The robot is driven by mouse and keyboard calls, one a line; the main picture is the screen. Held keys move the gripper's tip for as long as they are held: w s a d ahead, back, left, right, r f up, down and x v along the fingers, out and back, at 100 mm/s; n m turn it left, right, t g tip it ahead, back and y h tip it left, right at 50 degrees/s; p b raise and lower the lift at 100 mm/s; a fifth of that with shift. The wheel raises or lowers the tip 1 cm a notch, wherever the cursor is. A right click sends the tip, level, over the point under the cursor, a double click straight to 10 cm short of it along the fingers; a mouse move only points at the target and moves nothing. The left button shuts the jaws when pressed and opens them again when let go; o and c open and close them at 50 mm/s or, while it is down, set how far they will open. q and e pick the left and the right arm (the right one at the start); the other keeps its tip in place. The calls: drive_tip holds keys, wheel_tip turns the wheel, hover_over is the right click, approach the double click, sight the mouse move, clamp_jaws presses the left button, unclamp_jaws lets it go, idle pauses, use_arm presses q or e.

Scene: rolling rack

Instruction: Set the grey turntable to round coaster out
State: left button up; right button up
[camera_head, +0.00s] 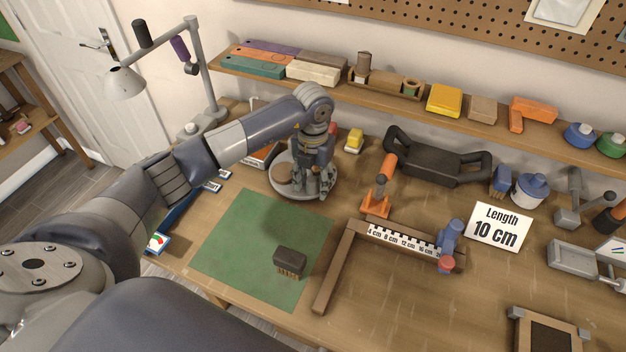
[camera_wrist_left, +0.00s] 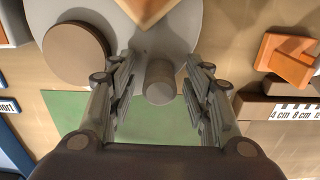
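The grey turntable (camera_head: 285,189) lies on the bench behind the green mat, and its disc also fills the top of the left wrist view (camera_wrist_left: 215,20). A brown round coaster (camera_head: 281,174) sits on its left part, also seen in the left wrist view (camera_wrist_left: 76,52). A grey cylindrical knob (camera_wrist_left: 159,85) stands at the turntable's near edge. My left gripper (camera_head: 318,194) is over the turntable's right side in the head view. In the left wrist view its fingers are apart, one on each side of the knob, with gaps showing. My right gripper is not in view.
The green mat (camera_head: 245,235) holds a dark brush (camera_head: 289,262). An orange clamp-like piece (camera_head: 376,203), a wooden square with a ruler (camera_head: 400,239) and a "Length 10 cm" card (camera_head: 498,228) lie to the right. A shelf (camera_head: 400,97) runs behind; a lamp (camera_head: 126,84) stands left.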

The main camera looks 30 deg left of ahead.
use_arm(q)
clamp_jaws()
drive_tip(key=shift+w+d+n, duration=0.1)
drive_tip(key=shift+w+n, duration=0.05)
drive_tip(key=shift+n, duration=0.15)
drive_tip(key=shift+w+d+n+b, duration=0.4)
drive_tip(key=shift+w+n+b, duration=0.25)
drive_tip(key=shift+n, duration=0.35)
drive_tip(key=shift+w+d+n+b, duration=0.3)
drive_tip(key=shift+w+n+b, duration=0.3)
drive_tip(key=shift+n, duration=0.6)
drive_tip(key=shift+w+d+n+b, duration=0.1)
drive_tip(key=shift+w+n+b, duration=0.25)
drive_tip(key=shift+w+n, duration=0.55)
drive_tip(key=shift+w+d+n+b, duration=0.1)
drive_tip(key=shift+w+n+b, duration=0.3)
drive_tip(key=shift+n, duration=0.8)
drive_tip(key=shift+w+a, duration=0.1)
drive_tip(key=shift+w, duration=0.05)
drive_tip(key=shift+r, duration=0.1)
